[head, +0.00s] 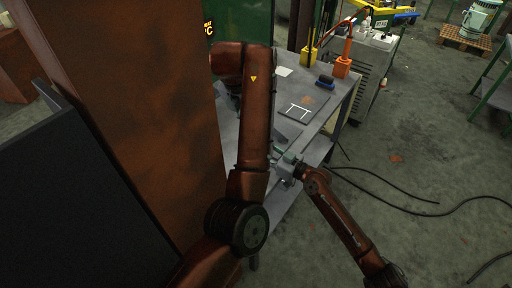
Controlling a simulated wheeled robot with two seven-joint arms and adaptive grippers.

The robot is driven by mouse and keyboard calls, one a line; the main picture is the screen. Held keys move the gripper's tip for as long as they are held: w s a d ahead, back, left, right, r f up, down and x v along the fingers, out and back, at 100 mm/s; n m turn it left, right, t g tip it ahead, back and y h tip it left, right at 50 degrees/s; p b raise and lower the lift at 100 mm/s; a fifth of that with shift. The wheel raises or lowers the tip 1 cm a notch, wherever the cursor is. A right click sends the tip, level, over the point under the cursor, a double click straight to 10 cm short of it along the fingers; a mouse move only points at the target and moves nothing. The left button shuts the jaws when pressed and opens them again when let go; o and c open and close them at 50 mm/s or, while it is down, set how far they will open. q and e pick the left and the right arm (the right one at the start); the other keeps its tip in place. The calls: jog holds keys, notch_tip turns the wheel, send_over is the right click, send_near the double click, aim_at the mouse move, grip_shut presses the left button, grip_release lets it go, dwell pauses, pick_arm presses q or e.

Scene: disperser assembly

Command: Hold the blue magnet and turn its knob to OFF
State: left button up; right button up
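A small dark blue block (325,82), which may be the blue magnet, lies on the grey table (312,128) near its right edge. Its knob is too small to make out. My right gripper (283,158) is at the near part of the table, well short of the block. Its fingers are too small and dark to tell whether they are open. My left arm crosses the middle of the view and bends over the table. Its gripper is hidden behind the arm, and the arm also covers part of the tabletop.
A dark plate with white marks (299,111) lies on the table. A grey machine (366,60) stands behind. A rusty column (125,100) is at left. Cables (385,185) cross the floor.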

grip_shut()
jog(key=shift+o, duration=2.1)
grip_release()
grip_shut()
